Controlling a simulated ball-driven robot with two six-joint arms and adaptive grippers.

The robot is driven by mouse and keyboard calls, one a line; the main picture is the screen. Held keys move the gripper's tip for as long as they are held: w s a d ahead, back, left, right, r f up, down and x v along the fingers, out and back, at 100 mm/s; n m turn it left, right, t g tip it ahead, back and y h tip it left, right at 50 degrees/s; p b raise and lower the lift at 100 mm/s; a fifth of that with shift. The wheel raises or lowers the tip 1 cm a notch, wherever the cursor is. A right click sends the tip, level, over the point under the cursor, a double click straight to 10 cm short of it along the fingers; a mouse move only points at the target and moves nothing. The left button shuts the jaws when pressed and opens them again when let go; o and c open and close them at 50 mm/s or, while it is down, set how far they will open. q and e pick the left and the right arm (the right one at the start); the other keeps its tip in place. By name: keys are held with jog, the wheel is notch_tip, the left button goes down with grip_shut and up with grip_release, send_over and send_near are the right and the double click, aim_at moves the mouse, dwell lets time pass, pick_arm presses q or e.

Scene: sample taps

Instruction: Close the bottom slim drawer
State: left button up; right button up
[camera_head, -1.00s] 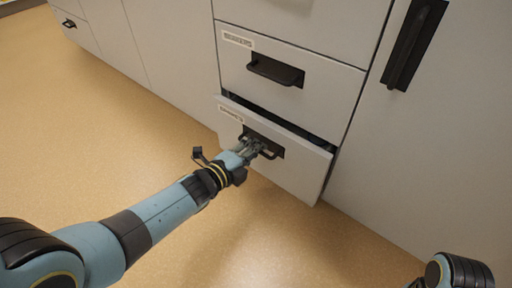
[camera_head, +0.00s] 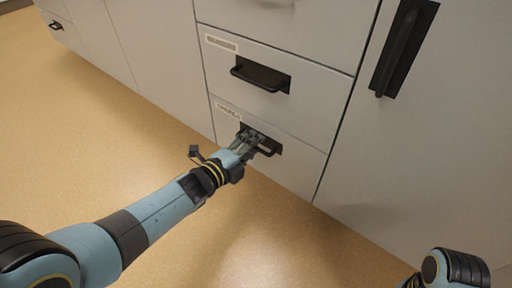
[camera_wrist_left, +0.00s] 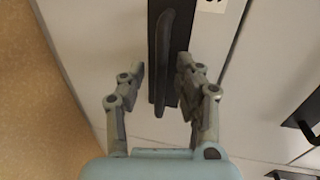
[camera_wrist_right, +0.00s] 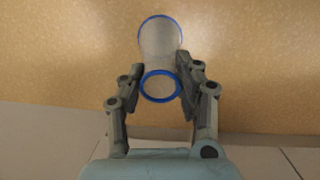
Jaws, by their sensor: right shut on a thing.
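The bottom slim drawer (camera_head: 297,168) has a pale grey front, a small label and a black handle (camera_head: 270,151). Its front looks level with the cabinet and no gap shows above it. My left gripper (camera_head: 256,143) is at this handle. In the left wrist view the left gripper's fingers (camera_wrist_left: 160,75) are apart, one on each side of the handle bar (camera_wrist_left: 163,55); contact cannot be told. My right gripper (camera_wrist_right: 160,82) shows only in the right wrist view, shut on a pale cylinder with blue rims (camera_wrist_right: 160,42).
A drawer above, with a black handle (camera_head: 262,75), is shut. A tall door with a long black handle (camera_head: 403,48) stands to the right. The tan floor (camera_head: 90,135) is clear in front of the cabinets.

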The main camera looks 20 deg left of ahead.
pick_arm(q)
jog(key=v, duration=1.2)
